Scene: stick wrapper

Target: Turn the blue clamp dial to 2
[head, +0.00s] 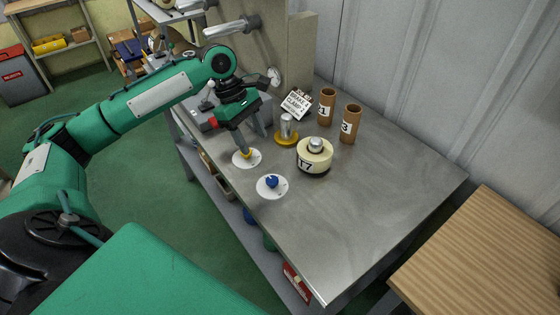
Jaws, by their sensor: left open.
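The blue clamp dial (272,182) is a small blue knob on a round white plate (281,190) near the front left edge of the metal bench. Marks on the plate are too small to read. A yellow knob (247,153) on a second white plate (240,161) sits just behind it. My left gripper (244,149) points down at the yellow knob, its fingertips at or just above it; I cannot tell whether they touch. It is open and stands apart from the blue dial. My right gripper is out of view.
A cream roll marked 17 (314,154) stands right of the dials. Behind are a metal post on a yellow base (287,130), brown tubes marked 21 (326,107) and 3 (351,124), and a printed card (297,104). The bench's front right is clear; a wooden table (490,260) adjoins.

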